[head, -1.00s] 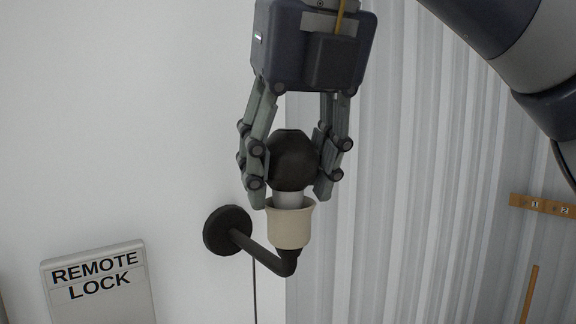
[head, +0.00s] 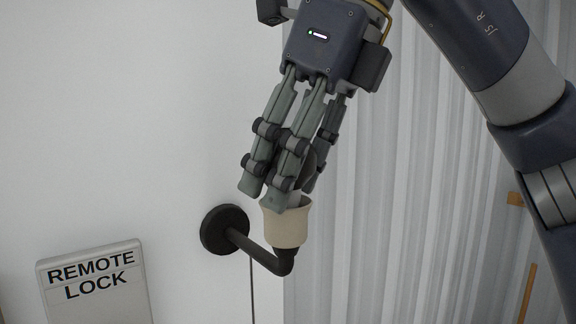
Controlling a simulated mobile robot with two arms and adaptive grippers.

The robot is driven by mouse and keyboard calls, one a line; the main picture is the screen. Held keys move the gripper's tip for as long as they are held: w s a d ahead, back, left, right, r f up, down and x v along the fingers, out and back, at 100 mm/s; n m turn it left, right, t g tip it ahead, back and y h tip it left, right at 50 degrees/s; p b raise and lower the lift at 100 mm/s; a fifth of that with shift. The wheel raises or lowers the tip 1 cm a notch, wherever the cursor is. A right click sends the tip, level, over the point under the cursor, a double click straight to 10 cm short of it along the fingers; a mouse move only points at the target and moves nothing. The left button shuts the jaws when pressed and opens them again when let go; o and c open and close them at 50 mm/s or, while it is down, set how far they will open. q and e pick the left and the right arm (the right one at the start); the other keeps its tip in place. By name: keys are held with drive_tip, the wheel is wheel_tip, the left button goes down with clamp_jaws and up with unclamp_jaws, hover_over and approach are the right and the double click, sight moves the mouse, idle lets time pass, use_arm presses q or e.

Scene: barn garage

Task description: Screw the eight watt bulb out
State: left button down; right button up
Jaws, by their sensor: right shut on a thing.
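The fingertips reach down to about the socket's rim. I cannot read any wattage on the bulb. My left gripper is not in view.
A round dark wall plate (head: 224,230) carries the lamp arm. A grey box marked REMOTE LOCK (head: 95,284) is at the lower left. Pale corrugated panelling (head: 400,230) covers the right side.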

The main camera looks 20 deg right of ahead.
drive_tip(key=n+g, duration=0.1)
drive_tip(key=n, duration=0.2)
drive_tip(key=n+g, duration=0.1)
drive_tip(key=n, duration=0.2)
drive_tip(key=shift+y, duration=0.4)
drive_tip(key=o, duration=0.8)
drive_tip(key=shift+a, duration=0.1)
